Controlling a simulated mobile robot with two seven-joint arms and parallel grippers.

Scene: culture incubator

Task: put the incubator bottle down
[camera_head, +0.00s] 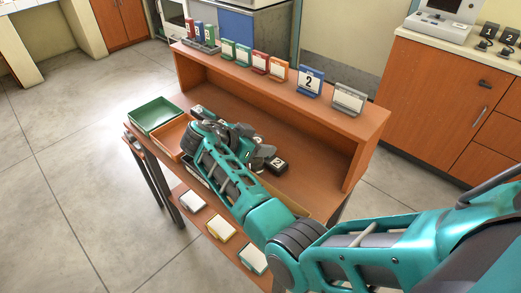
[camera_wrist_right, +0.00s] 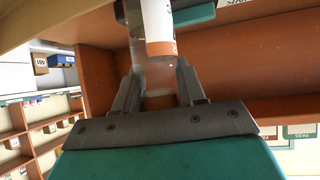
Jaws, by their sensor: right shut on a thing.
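The bottle (camera_wrist_right: 158,30) is clear, with a white and orange label, and stands between the fingers of my right gripper (camera_wrist_right: 160,88) in the right wrist view. The fingers are shut on it from both sides; its top runs out of the picture. In the head view my right arm reaches over the wooden desk (camera_head: 308,178), and the hand is low over the desktop, in front of the raised shelf. I cannot make out the bottle there, as the arm and hand cover that spot. Whether the bottle touches the desktop cannot be told. My left gripper is not in view.
A green tray (camera_head: 154,114) and an orange tray (camera_head: 170,136) lie at the desk's left end. Small dark blocks (camera_head: 276,165) are beside the hand. Coloured card holders, including a blue one marked 2 (camera_head: 310,81), line the shelf top. A cabinet (camera_head: 447,110) stands at right.

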